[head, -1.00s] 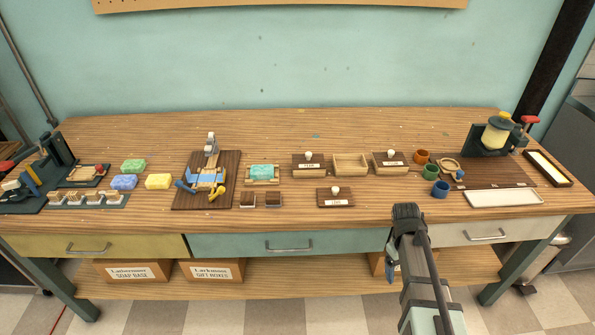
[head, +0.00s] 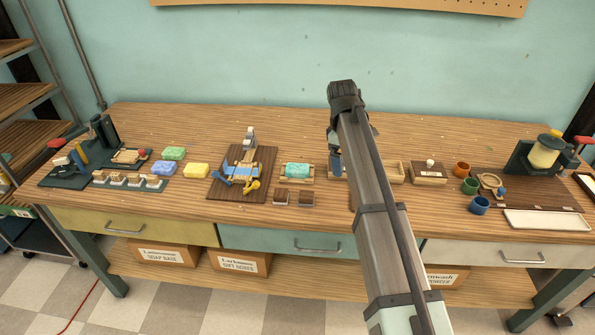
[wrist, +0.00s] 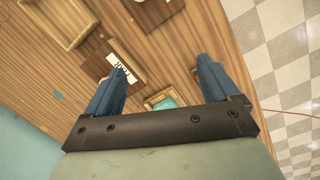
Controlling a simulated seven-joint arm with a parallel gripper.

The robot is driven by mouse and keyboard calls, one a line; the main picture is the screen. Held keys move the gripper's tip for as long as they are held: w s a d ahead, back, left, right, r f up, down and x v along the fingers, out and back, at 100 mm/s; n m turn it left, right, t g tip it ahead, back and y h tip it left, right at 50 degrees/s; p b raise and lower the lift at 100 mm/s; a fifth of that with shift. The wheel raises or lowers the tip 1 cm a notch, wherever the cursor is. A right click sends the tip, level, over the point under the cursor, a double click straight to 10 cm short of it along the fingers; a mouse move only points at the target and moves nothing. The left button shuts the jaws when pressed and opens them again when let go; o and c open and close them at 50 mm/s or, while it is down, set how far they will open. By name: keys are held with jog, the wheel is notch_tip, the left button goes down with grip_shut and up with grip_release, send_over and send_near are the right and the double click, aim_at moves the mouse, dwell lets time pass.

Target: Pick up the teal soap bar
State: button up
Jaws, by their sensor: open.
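The teal soap bar (head: 297,170) lies on a light wooden cradle (head: 284,179) near the middle of the bench. It also shows in the wrist view (wrist: 166,103), partly hidden behind the gripper's crossbar. My gripper (head: 335,160) is above the bench, just right of the bar in the head view. In the wrist view its two blue fingers (wrist: 163,70) are spread wide with nothing between them, and the bar is apart from them.
Left of the bar stands a dark board with a stamping fixture (head: 240,172). Green (head: 174,153), yellow (head: 196,171) and blue (head: 163,168) bars lie farther left. My arm hides labelled lidded boxes; an open wooden box (head: 397,172) shows right.

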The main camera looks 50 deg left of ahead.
jog(key=s+a+r+n+g+y, duration=0.1)
jog(key=s+a+r+n, duration=0.15)
jog(key=a, duration=0.55)
jog(key=s+a+r+n, duration=0.1)
jog(key=a+n, duration=0.2)
jog(key=a, duration=0.5)
send_over(299, 167)
notch_tip(299, 167, down, 9)
jog(key=shift+d+r, duration=0.15)
jog(key=shift+r, duration=0.05)
jog(key=shift+s+f, duration=0.1)
jog(key=shift+f, duration=2.65)
jog(key=c, duration=1.2)
